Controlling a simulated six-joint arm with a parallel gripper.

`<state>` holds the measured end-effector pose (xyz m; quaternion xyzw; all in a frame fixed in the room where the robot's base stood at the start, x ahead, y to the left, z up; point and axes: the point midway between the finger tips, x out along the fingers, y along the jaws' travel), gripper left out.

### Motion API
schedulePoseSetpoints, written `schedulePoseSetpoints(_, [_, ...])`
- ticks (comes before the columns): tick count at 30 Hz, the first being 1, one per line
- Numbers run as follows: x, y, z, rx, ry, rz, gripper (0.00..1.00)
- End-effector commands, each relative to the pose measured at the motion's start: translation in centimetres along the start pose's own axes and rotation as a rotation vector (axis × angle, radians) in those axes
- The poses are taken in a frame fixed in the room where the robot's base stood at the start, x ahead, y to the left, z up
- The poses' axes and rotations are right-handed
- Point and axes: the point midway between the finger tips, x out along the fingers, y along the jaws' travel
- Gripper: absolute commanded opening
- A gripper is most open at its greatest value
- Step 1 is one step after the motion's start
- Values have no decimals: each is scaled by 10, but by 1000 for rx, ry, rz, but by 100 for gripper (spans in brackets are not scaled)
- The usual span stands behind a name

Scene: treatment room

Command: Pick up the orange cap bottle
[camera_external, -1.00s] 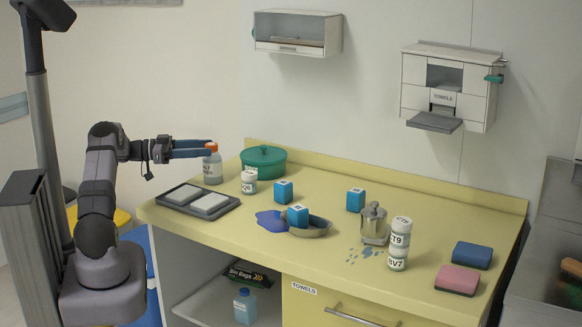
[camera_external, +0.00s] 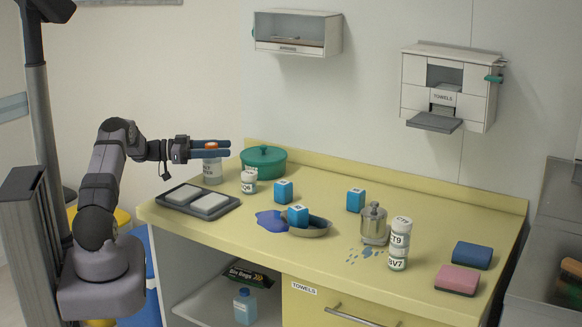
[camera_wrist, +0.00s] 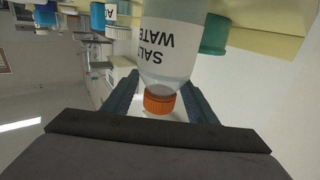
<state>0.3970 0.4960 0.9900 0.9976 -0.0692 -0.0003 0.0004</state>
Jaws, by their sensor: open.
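The orange cap bottle (camera_external: 212,171) stands upright on the yellow counter at the left back, behind the grey tray. It is clear with a white label. In the wrist view the bottle (camera_wrist: 172,40) appears upside down, its label reading "SALT WATE", with its orange cap (camera_wrist: 159,100) between the two dark fingers. My gripper (camera_external: 228,149) is open at the height of the cap, with its blue fingers level and on either side of the cap. Whether a finger touches the cap cannot be told.
A grey tray (camera_external: 231,208) with two white pads lies in front of the bottle. A white jar (camera_external: 248,182) and a green lidded pot (camera_external: 264,160) stand close on the right. Blue boxes (camera_external: 355,199), a metal dispenser (camera_external: 374,224) and stacked jars (camera_external: 398,245) stand farther right.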

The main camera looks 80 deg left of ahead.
Motion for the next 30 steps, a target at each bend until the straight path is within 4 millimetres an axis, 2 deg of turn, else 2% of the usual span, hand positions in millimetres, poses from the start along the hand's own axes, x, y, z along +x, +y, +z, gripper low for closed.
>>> schedulePoseSetpoints(4, [12,0,-1,1,0,0,52])
schedulePoseSetpoints(11, [13,0,0,1,0,-1,52])
schedulePoseSetpoints(18, [13,0,0,1,0,-1,0])
schedulePoseSetpoints(30, [13,0,-7,4,2,-1,0])
